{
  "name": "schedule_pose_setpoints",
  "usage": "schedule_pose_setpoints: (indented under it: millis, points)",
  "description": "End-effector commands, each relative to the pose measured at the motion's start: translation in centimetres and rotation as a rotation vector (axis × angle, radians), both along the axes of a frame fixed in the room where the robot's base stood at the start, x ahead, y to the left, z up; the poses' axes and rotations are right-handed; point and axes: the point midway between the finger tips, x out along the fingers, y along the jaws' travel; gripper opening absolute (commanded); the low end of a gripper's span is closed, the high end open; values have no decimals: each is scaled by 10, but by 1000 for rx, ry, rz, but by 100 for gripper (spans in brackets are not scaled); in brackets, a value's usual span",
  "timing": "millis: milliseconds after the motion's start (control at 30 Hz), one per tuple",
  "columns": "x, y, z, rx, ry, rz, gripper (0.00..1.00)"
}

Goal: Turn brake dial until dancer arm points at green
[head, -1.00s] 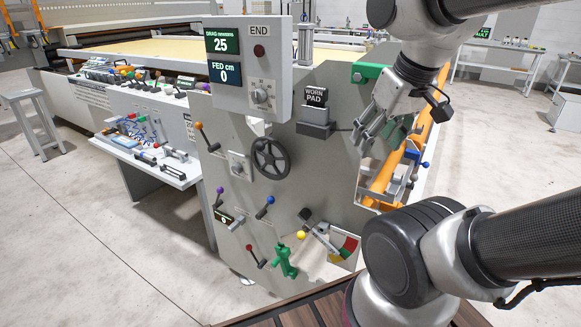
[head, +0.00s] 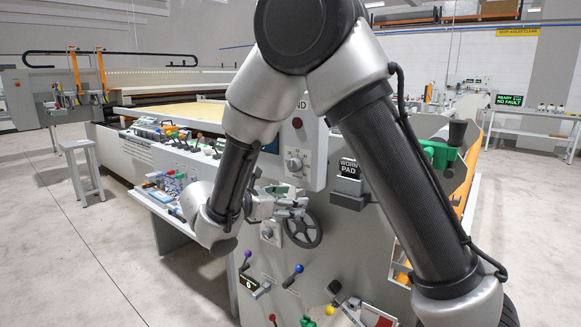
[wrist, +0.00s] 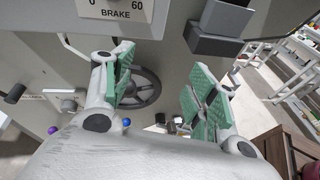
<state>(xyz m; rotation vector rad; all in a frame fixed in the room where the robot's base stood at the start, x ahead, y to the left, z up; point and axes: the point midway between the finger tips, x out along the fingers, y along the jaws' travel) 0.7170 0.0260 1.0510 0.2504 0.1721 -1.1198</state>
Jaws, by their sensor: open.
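The brake dial (head: 295,164) is a grey knob on the light panel in the head view, partly framed by my arm. In the wrist view only the lower edge of its scale plate (wrist: 115,12), marked 0, 60 and BRAKE, shows at the top; the knob is out of frame. My gripper (head: 290,207) is open and empty, below the dial and in front of the black handwheel; it also shows in the wrist view (wrist: 160,85). The dancer arm (head: 352,316) and its coloured gauge (head: 380,319) are cut off at the bottom edge, so its pointing cannot be told.
The black handwheel (head: 302,228) is right behind my gripper. The WORN PAD block (head: 348,185) and a green bracket (head: 437,153) lie to the right. Levers with purple (head: 248,254) and blue (head: 299,268) knobs are below. A tool shelf (head: 165,204) stands left.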

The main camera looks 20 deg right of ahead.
Motion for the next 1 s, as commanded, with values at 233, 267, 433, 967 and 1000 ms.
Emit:
schedule_pose_setpoints:
  millis: [233,267,433,967,1000]
  points:
    - [41,36,64,-269,-51,191,58]
    - [41,35,67,-287,-44,190,58]
    - [51,18,68,-296,-28,184,58]
    - [85,-29,67,-293,-29,185,58]
    - [85,-29,67,-293,-29,185,58]
